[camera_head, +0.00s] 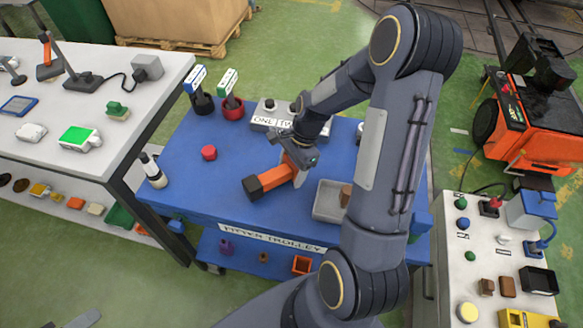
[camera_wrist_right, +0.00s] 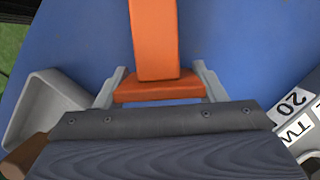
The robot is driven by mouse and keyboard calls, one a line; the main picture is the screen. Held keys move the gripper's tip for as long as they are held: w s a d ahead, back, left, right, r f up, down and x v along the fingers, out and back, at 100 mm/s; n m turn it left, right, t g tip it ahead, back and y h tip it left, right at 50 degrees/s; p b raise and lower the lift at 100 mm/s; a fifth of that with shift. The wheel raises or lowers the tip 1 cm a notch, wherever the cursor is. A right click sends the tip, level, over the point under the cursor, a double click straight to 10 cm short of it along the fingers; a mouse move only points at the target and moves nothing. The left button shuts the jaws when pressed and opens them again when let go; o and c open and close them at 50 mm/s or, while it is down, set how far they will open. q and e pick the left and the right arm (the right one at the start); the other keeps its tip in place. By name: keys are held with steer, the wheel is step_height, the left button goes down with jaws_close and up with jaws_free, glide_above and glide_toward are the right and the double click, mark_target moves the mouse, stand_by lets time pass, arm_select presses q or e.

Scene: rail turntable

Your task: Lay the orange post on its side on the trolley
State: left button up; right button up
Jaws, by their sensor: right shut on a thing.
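The orange post (camera_head: 274,181) has a dark square end (camera_head: 252,188) and is on its side over the blue top of the trolley (camera_head: 215,185). Its dark end points to the lower left. My right gripper (camera_head: 296,163) is shut on the post's other end. In the right wrist view the post (camera_wrist_right: 155,40) runs away from the gripper (camera_wrist_right: 158,88), with its wider orange end between the two grey fingers. I cannot tell whether the post touches the trolley top. My left gripper is not in view.
A grey tray (camera_head: 325,203) with a brown piece stands right of the post. A red knob (camera_head: 209,153) and a white-topped bottle (camera_head: 152,170) stand to the left.

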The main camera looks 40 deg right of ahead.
steer(key=shift+f, duration=0.25)
steer(key=o, duration=1.2)
steer(key=shift+c, duration=0.2)
steer(key=v, duration=0.7)
steer(key=shift+r+b, duration=0.35)
steer(key=shift+d, duration=0.15)
